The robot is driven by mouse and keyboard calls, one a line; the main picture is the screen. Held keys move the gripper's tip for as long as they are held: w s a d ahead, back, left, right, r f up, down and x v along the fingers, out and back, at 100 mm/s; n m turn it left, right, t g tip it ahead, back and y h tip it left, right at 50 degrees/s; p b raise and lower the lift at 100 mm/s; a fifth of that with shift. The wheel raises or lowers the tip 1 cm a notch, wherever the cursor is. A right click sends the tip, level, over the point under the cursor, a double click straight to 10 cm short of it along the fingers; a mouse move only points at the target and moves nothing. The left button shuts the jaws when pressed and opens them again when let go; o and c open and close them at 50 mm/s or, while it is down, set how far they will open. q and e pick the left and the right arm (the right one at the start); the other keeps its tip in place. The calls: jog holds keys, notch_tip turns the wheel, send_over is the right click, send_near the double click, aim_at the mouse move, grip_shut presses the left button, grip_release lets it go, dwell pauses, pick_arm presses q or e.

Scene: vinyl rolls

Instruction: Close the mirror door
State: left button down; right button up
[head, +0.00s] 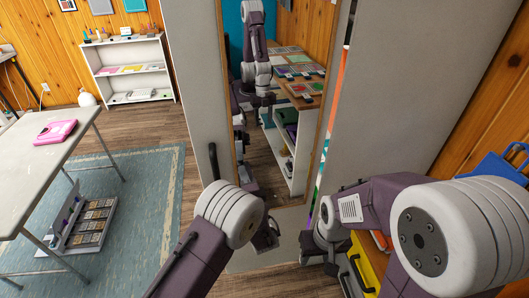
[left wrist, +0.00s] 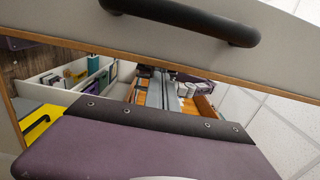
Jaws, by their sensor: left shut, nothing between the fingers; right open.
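The mirror door (head: 190,110) is a tall grey panel with a wood-edged mirror (head: 275,150) and a black bar handle (head: 213,161) left of the mirror. Coloured rolls (head: 332,130) show through a narrow gap along its right side. My left gripper (head: 268,238) is shut and empty in front of the door's lower part, below and right of the handle. The left wrist view shows the handle (left wrist: 190,18) close above the mirror glass. My right gripper (head: 315,258) is open near the door's lower right; its fingers are partly hidden.
A grey panel (head: 430,80) stands to the right. A yellow container (head: 366,268) lies beneath my right arm. A table (head: 50,150) with a pink item, a rug and a white shelf (head: 125,68) are at left.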

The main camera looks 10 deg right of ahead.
aim_at(241, 164)
pick_arm(q)
jog(key=shift+w, duration=0.1)
jog(key=w+b, duration=0.2)
jog(key=w, duration=0.1)
jog(key=w+b, duration=0.2)
jog(key=shift+a+f, duration=0.1)
jog(key=shift+a, duration=0.25)
jog(key=shift+w, duration=0.1)
dwell(0.4)
